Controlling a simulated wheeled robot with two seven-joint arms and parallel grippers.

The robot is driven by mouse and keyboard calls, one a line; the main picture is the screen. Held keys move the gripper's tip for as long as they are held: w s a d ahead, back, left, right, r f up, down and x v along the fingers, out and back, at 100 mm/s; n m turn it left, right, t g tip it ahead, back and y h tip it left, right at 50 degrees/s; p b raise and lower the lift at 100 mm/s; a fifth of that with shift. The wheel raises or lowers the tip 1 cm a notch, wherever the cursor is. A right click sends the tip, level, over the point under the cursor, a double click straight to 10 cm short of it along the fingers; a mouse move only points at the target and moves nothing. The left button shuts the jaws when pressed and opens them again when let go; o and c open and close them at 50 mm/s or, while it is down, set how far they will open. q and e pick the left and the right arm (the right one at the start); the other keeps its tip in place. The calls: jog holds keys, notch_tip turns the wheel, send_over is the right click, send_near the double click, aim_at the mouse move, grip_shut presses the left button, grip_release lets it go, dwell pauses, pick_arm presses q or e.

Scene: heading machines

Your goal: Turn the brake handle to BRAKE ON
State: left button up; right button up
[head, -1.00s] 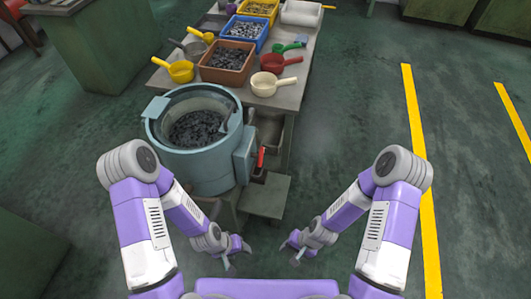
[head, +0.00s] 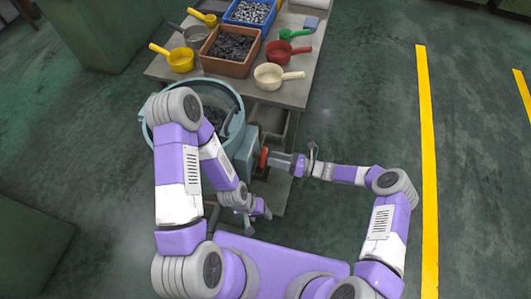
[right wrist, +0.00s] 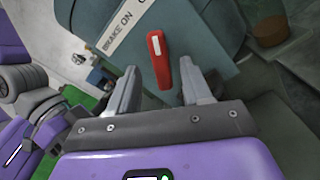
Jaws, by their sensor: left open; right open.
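The red brake handle (head: 263,158) is on the side of the blue-grey drum machine (head: 140,115). In the right wrist view the handle (right wrist: 159,55) is upright with a slight tilt, next to a white label (right wrist: 125,28) reading "BRAKE ON"; the rest of the label is cut off. My right gripper (head: 276,160) is open, pointing at the handle. In its wrist view the handle's lower end shows between the two fingers, with space on both sides. My left gripper (head: 261,210) is low in front of the machine, away from the handle and empty.
A table (head: 290,93) behind the machine holds an orange bin (head: 230,50), a blue bin (head: 250,11) and several scoops. My left arm covers part of the drum. The floor to the right is clear, with yellow lines (head: 427,150).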

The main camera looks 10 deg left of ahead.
aim_at(263, 155)
jog(key=a, duration=0.5)
jog(key=shift+a, duration=0.25)
grip_shut()
